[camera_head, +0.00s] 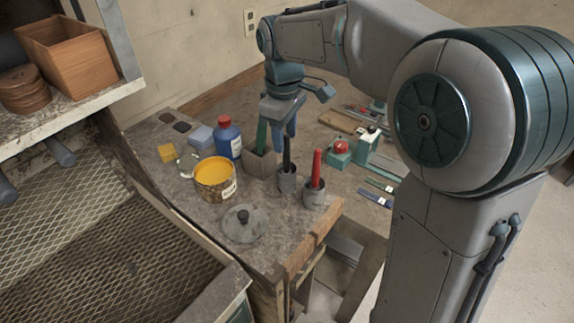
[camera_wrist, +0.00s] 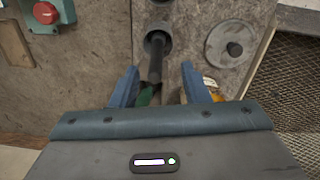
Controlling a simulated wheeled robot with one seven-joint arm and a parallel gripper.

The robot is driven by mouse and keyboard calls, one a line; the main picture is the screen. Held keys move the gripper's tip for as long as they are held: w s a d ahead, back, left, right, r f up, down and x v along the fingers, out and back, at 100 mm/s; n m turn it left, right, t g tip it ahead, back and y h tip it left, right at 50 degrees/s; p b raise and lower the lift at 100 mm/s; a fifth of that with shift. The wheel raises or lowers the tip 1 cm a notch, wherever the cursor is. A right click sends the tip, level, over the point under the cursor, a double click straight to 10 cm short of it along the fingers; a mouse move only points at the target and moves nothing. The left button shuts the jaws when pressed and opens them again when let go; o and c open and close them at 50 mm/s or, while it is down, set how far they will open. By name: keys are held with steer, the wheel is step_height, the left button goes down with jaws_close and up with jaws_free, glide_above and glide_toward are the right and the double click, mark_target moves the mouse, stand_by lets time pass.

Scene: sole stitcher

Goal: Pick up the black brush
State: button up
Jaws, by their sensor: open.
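The black brush (camera_head: 287,156) stands upright in a small grey cup (camera_head: 287,182) on the workbench. In the wrist view the black brush (camera_wrist: 156,58) rises from its cup (camera_wrist: 158,36), with its handle end pointing between my fingers. My gripper (camera_head: 278,125) is open above the bench, pointing down. In the wrist view, the two blue fingers of my gripper (camera_wrist: 158,82) lie on either side of the brush handle, apart from it. A green-handled brush (camera_head: 261,136) stands in a grey block close to the left; its green handle (camera_wrist: 147,95) shows between the fingers.
A red-handled brush (camera_head: 316,168) stands in another cup at right. A yellow paint tin (camera_head: 215,183), its round lid (camera_head: 244,224) and a blue bottle (camera_head: 228,138) stand at left. A green box with a red button (camera_head: 340,154) is behind at right.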

mark_target(286, 161)
steer(key=shift+w+d+f, duration=0.1)
steer(key=shift+w+f, duration=0.1)
steer(key=shift+f, duration=1.65)
jaws_close()
steer(key=shift+r, duration=0.1)
